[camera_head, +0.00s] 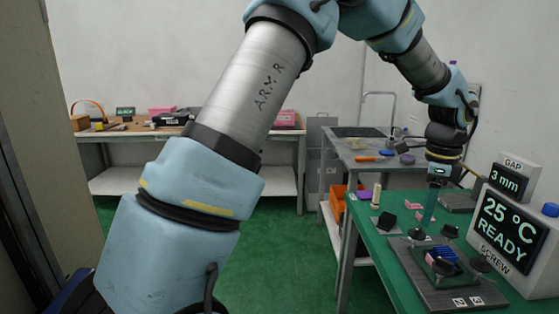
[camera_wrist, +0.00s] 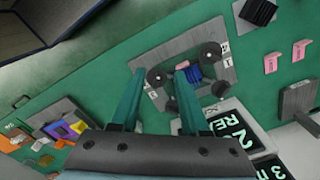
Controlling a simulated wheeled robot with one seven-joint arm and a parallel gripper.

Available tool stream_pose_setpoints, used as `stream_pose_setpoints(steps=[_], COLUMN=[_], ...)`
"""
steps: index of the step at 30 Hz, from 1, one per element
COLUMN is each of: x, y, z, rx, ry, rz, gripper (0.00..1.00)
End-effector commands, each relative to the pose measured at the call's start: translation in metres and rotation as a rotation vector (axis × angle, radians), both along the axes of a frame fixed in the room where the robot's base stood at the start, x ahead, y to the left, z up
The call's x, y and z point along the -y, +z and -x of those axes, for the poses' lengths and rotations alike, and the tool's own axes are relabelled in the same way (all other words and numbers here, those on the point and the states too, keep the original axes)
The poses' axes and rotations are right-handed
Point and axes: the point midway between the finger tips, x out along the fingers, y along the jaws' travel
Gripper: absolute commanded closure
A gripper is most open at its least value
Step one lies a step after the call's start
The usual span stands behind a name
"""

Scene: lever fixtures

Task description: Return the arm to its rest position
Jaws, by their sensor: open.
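My gripper (camera_head: 428,218) hangs pointing down over the green table at the right of the head view, at the end of my extended arm. Its two teal fingers are apart and nothing is between them; the wrist view also shows my gripper (camera_wrist: 160,73) open. The fingers appear above or beside the lever fixture (camera_head: 460,298), a grey plate with black knobs, a blue ribbed part and a pink piece. The fixture also shows in the wrist view (camera_wrist: 222,46), just beyond the fingertips. I cannot tell the exact height gap.
A display box (camera_head: 515,230) reads "25 °C READY", with a smaller "3 mm" display (camera_head: 507,180) above it, close to the gripper's right. Pink pieces (camera_wrist: 300,50) and a black block (camera_wrist: 258,12) lie on the table. A grey bench (camera_head: 365,148) stands behind; green floor is clear left.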

Motion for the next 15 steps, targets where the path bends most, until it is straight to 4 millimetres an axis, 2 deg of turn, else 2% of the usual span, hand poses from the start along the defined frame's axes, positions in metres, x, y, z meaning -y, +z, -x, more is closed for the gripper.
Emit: stream_pose_setpoints(steps=[1, 2, 3, 5, 7, 11, 12, 15], x=[-0.033, -0.052, -0.079, -0.122, -0.172, -0.266, -0.294, -0.354], y=[0.001, 0.0, -0.002, -0.003, -0.005, -0.009, -0.011, -0.015], z=[-0.019, -0.028, -0.039, -0.053, -0.064, -0.068, -0.064, -0.049], rx=[0.01, 0.014, 0.018, 0.026, 0.034, 0.048, 0.051, 0.058], ry=[0.126, 0.207, 0.324, 0.505, 0.721, 1.141, 1.272, 1.58], rz=[-0.001, 0.0, 0.003, 0.011, 0.022, 0.054, 0.066, 0.1], gripper=[0.55, 0.55, 0.55, 0.55, 0.55, 0.55, 0.55, 0.55])
